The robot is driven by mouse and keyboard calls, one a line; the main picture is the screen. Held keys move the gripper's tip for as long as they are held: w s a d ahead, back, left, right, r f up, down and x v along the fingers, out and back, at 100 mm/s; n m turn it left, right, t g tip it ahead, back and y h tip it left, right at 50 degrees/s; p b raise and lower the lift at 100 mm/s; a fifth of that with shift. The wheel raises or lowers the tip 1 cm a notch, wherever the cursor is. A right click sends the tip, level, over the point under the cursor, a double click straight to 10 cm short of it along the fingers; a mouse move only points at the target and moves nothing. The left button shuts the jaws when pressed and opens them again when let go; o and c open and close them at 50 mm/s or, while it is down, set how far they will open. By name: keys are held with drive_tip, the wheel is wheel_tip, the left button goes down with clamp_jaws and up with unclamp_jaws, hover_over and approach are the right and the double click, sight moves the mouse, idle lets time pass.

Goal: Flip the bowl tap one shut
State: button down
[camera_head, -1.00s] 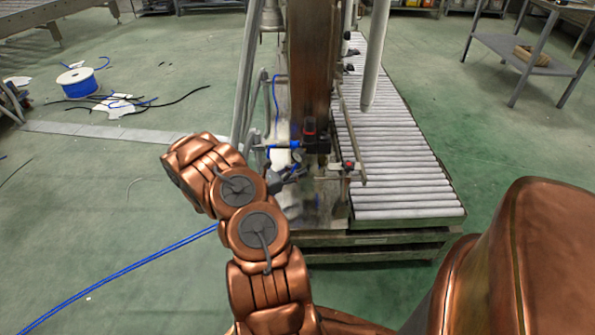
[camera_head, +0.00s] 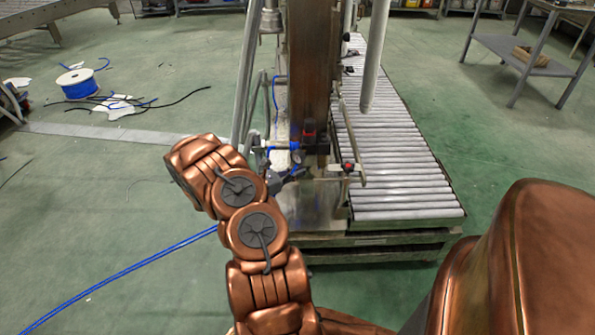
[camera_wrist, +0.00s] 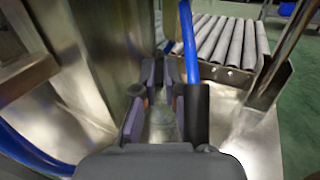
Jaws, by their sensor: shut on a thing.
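My gripper (camera_wrist: 164,72) reaches forward in the wrist view, its two dark fingers closed close together on a small part. That part is mostly hidden by the fingers, and I take it to be the bowl tap's handle. A blue hose or lever (camera_wrist: 187,48) rises right beside the right finger. In the head view my copper arm reaches to the fittings at the machine's front. There a black and red fitting (camera_head: 310,138) sits on the upright column. A red-topped valve (camera_head: 348,167) stands to its right. My gripper is too small and covered to read there.
A roller conveyor (camera_head: 400,150) runs away behind the fittings, and its rollers (camera_wrist: 225,42) also show in the wrist view. Metal posts and pipes crowd both sides of my gripper. A blue hose (camera_head: 150,262) lies on the floor at left.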

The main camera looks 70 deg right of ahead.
drive_tip(key=shift+w+d+m+g+y+p, duration=0.15)
drive_tip(key=shift+w+m+g+y+p, duration=0.15)
drive_tip(key=shift+m+g+y, duration=0.4)
drive_tip(key=shift+w+d+m+g+y+p, duration=0.2)
drive_tip(key=shift+w+m+g+y, duration=0.05)
drive_tip(key=shift+m+g+y, duration=0.55)
drive_tip(key=shift+w+d+m+g+y+p, duration=0.15)
drive_tip(key=shift+w+m+g+y+p, duration=0.15)
drive_tip(key=shift+m+g+y, duration=0.4)
drive_tip(key=shift+w+d+m+g+y, duration=0.1)
drive_tip(key=shift+d+m+g+y, duration=0.2)
drive_tip(key=shift+y, duration=0.8)
drive_tip(key=shift+r+m, duration=0.1)
drive_tip(key=shift+m, duration=0.2)
drive_tip(key=c, duration=1.3)
unclamp_jaws()
drive_tip(key=shift+o, duration=0.2)
drive_tip(key=shift+g+y, duration=0.3)
